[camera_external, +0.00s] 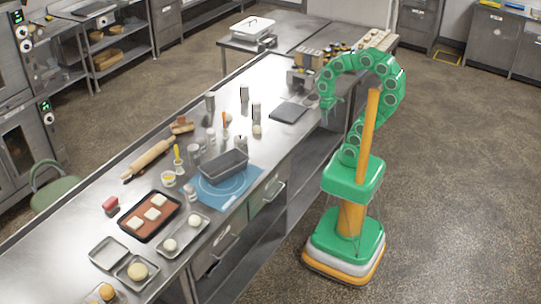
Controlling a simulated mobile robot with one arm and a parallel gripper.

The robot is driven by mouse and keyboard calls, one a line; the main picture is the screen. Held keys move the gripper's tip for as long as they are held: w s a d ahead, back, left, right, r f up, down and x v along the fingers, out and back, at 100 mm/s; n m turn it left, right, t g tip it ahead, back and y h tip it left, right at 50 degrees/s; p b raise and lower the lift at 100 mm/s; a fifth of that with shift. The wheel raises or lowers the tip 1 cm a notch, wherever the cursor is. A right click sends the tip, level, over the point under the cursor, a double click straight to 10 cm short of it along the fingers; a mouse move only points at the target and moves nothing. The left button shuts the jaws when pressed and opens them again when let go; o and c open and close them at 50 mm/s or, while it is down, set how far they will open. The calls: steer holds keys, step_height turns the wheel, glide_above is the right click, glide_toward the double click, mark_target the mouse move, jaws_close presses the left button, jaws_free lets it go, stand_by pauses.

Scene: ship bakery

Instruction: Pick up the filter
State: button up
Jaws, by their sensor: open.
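I cannot tell for sure which of the small things is the filter. A grey boxy machine (303,78) stands on the steel counter (262,88), and small dark parts around it are too small to make out. My gripper (325,120) hangs from the curled green arm, pointing down near the counter's right edge, just right of a dark flat slab (289,112) and in front of the machine. It is open and seems empty; its fingers are small in this view.
Several canisters and bottles (210,102) stand mid-counter. A dark loaf tin (224,165) sits on a blue mat (205,192). A rolling pin (146,160) and dough trays (150,215) lie nearer. A white box (252,28) stands on the back table. The floor at right is clear.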

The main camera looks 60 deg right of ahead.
steer(key=shift+r, duration=0.1)
step_height(320, 180, up, 5)
steer(key=w+a+m+t+y, duration=0.1)
steer(key=w+a+m+y, duration=0.5)
steer(key=w+a, duration=0.5)
steer(key=w+d+r+m+t+y, duration=0.15)
steer(key=w+m+t+y, duration=0.3)
steer(key=w+m, duration=0.65)
steer(key=w+d+f+m+t, duration=0.1)
steer(key=w+d+m+t, duration=0.2)
steer(key=w+d+m, duration=0.35)
steer(key=w+d+f+m+t, duration=0.1)
steer(key=w+d+m+t, duration=0.3)
steer(key=w+d, duration=0.55)
glide_toward(256, 107)
steer(key=w+f, duration=0.2)
steer(key=w, duration=0.1)
steer(key=shift+n, duration=0.25)
steer(key=shift+w+d+x, duration=0.1)
steer(key=shift+x, duration=1.1)
steer(key=shift+w+d+x, duration=0.1)
steer(key=shift+x, duration=1.1)
steer(key=shift+w+d+x, duration=0.1)
steer(key=shift+d+x, duration=0.05)
steer(key=shift+x, duration=1)
steer(key=shift+f, duration=0.2)
